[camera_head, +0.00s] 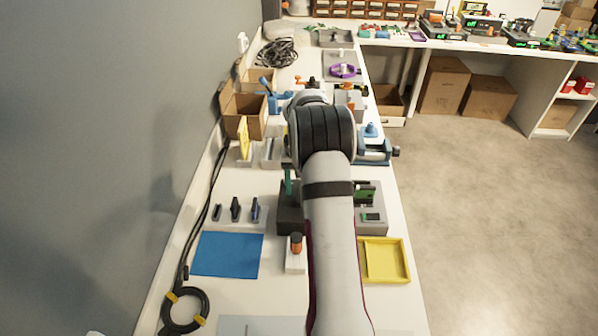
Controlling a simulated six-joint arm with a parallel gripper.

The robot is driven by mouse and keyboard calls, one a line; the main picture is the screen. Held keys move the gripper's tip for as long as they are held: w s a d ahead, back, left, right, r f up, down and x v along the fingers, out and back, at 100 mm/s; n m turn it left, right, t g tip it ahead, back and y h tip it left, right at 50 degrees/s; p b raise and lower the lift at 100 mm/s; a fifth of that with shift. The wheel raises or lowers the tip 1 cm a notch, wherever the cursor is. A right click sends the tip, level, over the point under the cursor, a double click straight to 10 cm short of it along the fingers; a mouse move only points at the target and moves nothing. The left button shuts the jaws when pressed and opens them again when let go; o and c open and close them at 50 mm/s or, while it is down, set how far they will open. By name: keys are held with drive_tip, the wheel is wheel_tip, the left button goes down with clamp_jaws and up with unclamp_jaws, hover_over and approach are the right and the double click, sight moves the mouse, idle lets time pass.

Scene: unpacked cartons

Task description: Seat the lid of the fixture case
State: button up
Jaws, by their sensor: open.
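My arm reaches up the middle of the bench and covers much of the area beneath it. My gripper is hidden behind the arm. A dark grey block (290,221) shows to the left of the arm, with an upright teal piece (288,184) at its top. A grey box (374,222) with a green board (364,195) shows to the right of the arm. Either could belong to the fixture case; I cannot tell which. I cannot make out a lid for certain, and the space between the two is covered by my arm.
A blue mat (227,255), a yellow tray (384,260) and a small white block with an orange-brown top (295,252) lie nearer. A black cable (185,306) runs along the left edge. Open cardboard boxes (243,112) and a blue clamp-like device (374,149) stand farther back.

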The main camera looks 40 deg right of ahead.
wheel_tip(320, 180, up, 15)
drive_tip(key=s+a+r+n, duration=0.1)
drive_tip(key=s+a+r, duration=0.1)
drive_tip(key=a, duration=0.5)
drive_tip(key=s+a+r, duration=0.1)
drive_tip(key=a+r, duration=0.1)
drive_tip(key=a, duration=0.4)
drive_tip(key=s+a+n+y, duration=0.1)
drive_tip(key=s+a+n, duration=0.1)
drive_tip(key=s+a, duration=1.1)
drive_tip(key=s+a+f, duration=0.6)
drive_tip(key=s, duration=0.4)
drive_tip(key=shift+s+a+y, duration=0.2)
drive_tip(key=shift+a+y, duration=0.2)
